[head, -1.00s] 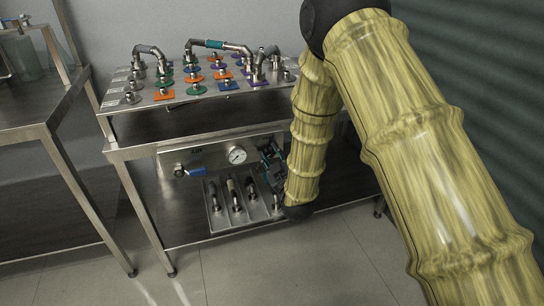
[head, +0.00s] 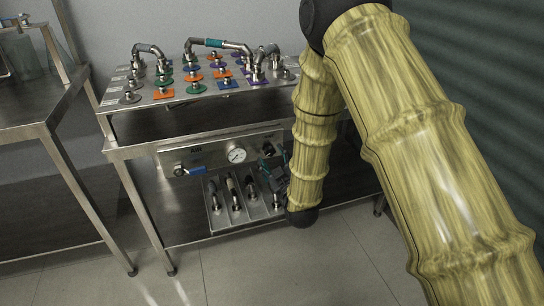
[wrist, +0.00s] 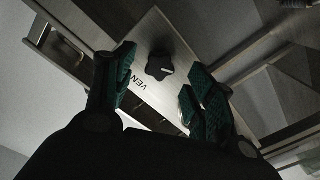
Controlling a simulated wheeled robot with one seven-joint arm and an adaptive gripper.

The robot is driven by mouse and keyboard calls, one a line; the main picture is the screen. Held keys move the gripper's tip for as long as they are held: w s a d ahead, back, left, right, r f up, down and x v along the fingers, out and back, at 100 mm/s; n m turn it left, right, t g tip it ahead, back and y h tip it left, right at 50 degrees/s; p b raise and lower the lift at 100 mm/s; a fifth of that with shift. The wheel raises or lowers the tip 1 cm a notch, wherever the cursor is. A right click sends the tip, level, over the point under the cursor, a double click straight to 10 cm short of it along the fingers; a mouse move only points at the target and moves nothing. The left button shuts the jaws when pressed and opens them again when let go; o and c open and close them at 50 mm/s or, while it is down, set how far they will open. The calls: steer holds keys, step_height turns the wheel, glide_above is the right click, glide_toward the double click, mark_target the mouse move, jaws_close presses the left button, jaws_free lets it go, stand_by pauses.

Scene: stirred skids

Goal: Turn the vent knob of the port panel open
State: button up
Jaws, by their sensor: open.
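The vent knob (head: 268,149) is a dark lobed knob at the right end of the steel front panel (head: 213,148), right of the gauge. In the wrist view the knob (wrist: 159,66) sits on the pale panel face, beside the partly hidden letters "VEN". My gripper (head: 277,176) is just below and in front of the knob in the head view. Its teal-padded fingers (wrist: 163,92) are spread apart in the wrist view, with the knob seen in the gap beyond them. They appear not to touch it.
A blue-handled valve (head: 189,170) and a round gauge (head: 236,153) sit left of the knob. A tray (head: 216,220) with several metal fittings lies on the shelf below. Above is a sloped plate (head: 145,105) with coloured ports and hoses. A steel table (head: 40,130) stands at left.

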steer(key=v, duration=0.9)
steer(key=shift+s, duration=0.25)
steer(key=s+d+f+m+g+h, duration=0.3)
steer(key=s+d+f, duration=0.35)
steer(key=f, duration=0.55)
steer(key=s+d+f+m+g+h, duration=0.1)
steer(key=s+d+f+m+g, duration=0.2)
steer(key=s+d+f+g, duration=0.45)
steer(key=s+d+f+m+g, duration=0.1)
steer(key=s+d+f+g, duration=0.1)
steer(key=s+f, duration=0.5)
steer(key=s+d+f+m+g+h, duration=0.1)
steer(key=s+f+m+g, duration=0.15)
steer(key=s, duration=0.85)
steer(key=s+d+f+m+g, duration=0.15)
steer(key=s+f, duration=0.25)
steer(key=s, duration=0.4)
step_height(320, 180, up, 22)
steer(key=p, duration=2.2)
steer(key=shift+d+r+n+g+h+p, duration=0.2)
steer(key=shift+d+n+g+h+p, duration=0.1)
steer(key=shift+n+g+p, duration=0.1)
